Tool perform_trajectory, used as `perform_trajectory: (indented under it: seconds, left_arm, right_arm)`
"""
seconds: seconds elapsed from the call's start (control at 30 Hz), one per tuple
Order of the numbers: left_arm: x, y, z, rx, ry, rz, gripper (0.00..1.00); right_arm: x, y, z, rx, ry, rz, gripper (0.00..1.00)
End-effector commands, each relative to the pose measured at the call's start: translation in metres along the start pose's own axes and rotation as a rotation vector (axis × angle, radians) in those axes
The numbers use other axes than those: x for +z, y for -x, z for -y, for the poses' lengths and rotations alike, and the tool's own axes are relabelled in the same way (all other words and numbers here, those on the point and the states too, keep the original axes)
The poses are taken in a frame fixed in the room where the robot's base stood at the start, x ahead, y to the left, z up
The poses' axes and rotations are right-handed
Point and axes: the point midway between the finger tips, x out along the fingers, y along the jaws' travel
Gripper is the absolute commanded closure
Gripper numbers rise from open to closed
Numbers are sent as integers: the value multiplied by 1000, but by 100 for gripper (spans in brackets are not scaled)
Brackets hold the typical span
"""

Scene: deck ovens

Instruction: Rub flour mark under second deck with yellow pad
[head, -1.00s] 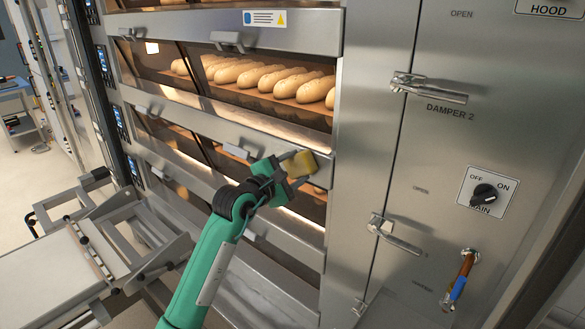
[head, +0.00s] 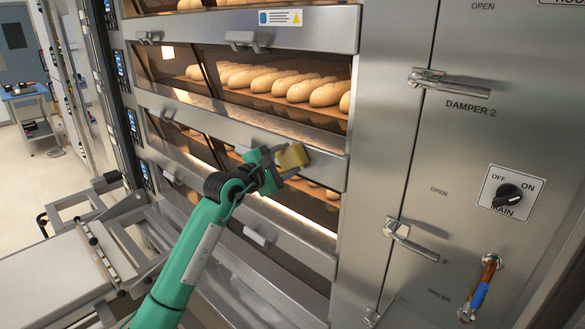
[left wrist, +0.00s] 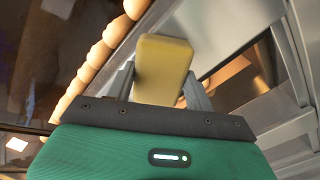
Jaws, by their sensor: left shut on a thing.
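The yellow pad (head: 293,157) is held in my left gripper (head: 279,163) in front of the steel strip (head: 325,164) under the second deck window. The left wrist view shows the pad (left wrist: 162,68) between the two grey fingers of the left gripper (left wrist: 160,88). The pad looks close to the strip; I cannot tell whether it touches. I see no clear flour mark; the pad and gripper cover part of the strip. My right gripper is not in view.
Loaves (head: 290,86) lie behind the second deck's glass. Handles (head: 246,41) stick out from the oven fronts. To the right is a steel panel with a damper latch (head: 448,84) and main switch (head: 510,196). A loader frame (head: 105,250) stands at left.

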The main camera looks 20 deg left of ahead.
Motion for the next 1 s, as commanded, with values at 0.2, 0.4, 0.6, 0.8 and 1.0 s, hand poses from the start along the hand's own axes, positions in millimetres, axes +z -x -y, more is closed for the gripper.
perform_trajectory:
  seconds: [0.2, 0.4, 0.6, 0.8, 1.0]
  left_arm:
    - [-10, 0, -4, 0, -1, -1, 68]
    - [-25, 1, -14, 1, -3, -2, 68]
    - [-33, 2, -22, 1, -2, 0, 68]
    - [-32, 2, -23, 1, -1, 1, 68]
    - [-34, 7, -22, 0, 0, -1, 68]
  right_arm:
    - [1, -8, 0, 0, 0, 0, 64]
    - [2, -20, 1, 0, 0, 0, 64]
    - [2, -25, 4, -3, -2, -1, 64]
    - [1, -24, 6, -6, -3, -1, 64]
    - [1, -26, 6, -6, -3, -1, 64]
